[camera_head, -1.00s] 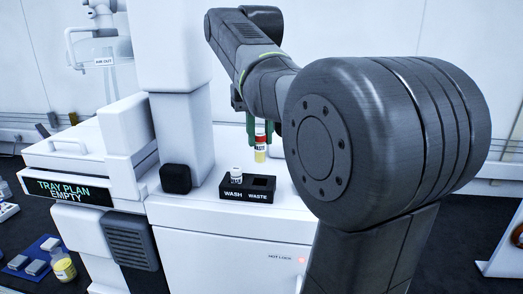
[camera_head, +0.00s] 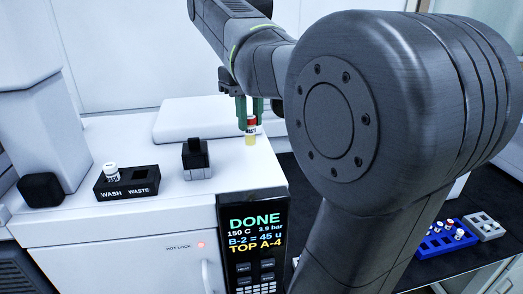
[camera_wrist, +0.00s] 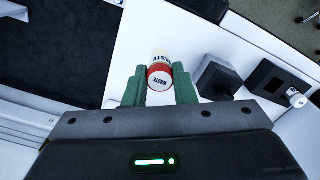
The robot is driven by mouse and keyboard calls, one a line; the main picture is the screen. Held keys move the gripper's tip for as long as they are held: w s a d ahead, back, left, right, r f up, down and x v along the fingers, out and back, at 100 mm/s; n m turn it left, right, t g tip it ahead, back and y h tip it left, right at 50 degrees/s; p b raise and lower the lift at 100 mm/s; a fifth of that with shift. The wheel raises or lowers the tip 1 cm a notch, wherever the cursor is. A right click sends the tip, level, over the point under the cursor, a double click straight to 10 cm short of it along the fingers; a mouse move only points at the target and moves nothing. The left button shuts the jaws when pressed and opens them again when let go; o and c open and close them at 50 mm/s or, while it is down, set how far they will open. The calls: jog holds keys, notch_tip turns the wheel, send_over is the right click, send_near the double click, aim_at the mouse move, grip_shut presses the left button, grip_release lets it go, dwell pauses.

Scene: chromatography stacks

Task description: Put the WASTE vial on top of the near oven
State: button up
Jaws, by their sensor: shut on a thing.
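The WASTE vial (camera_head: 250,138) has a red cap, a white label and yellowish contents. My gripper (camera_head: 249,112) is shut on it by the cap end, and the vial hangs upright in the head view. In the wrist view the vial (camera_wrist: 159,62) sits between the green fingers of my gripper (camera_wrist: 160,88), and its label reads WASTE. The near oven (camera_head: 110,240) is white, with a flat top and a dark display reading DONE. The vial appears over the right part of this top. I cannot tell whether its base touches it.
A black rack (camera_head: 128,192) marked WASH and WASTE stands on the oven top; a white-capped vial (camera_head: 111,172) is in WASH and the WASTE slot is empty. A small dark block (camera_head: 196,157) stands left of my gripper. A white raised panel (camera_head: 205,118) lies behind.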

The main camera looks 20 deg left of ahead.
aim_at(250, 145)
jog(key=shift+f, duration=3.5)
jog(key=shift+f, duration=0.15)
jog(key=o, duration=1)
notch_tip(250, 145, up, 12)
jog(key=shift+r, duration=0.15)
